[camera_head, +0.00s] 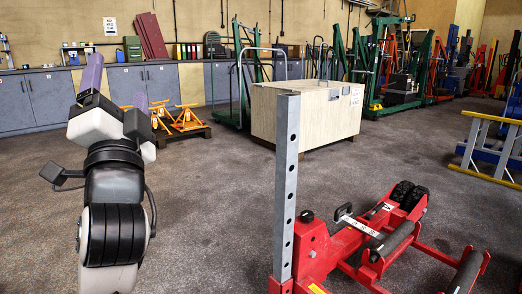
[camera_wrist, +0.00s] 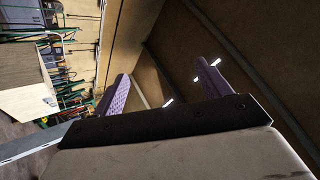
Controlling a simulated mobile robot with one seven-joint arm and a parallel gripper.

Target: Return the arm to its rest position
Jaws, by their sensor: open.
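My arm stands raised at the left of the head view, with my gripper (camera_head: 116,85) at its top. Its two purple fingers point up and are spread apart, with nothing between them. In the wrist view my gripper (camera_wrist: 158,80) shows the same two purple fingers wide apart and empty, with the wall and ceiling behind them. The red trolley jack (camera_head: 355,245) stands on the floor at the lower right of the head view, apart from my gripper. Its grey upright post (camera_head: 286,190) with holes rises at its left side.
A large wooden crate (camera_head: 285,118) stands behind the jack. Orange stands (camera_head: 188,118) sit on a low pallet near grey cabinets (camera_head: 30,100). Green lifting equipment (camera_head: 365,75) lines the back, and a blue and yellow frame (camera_head: 490,145) is at the right. The floor (camera_head: 210,215) between arm and jack is clear.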

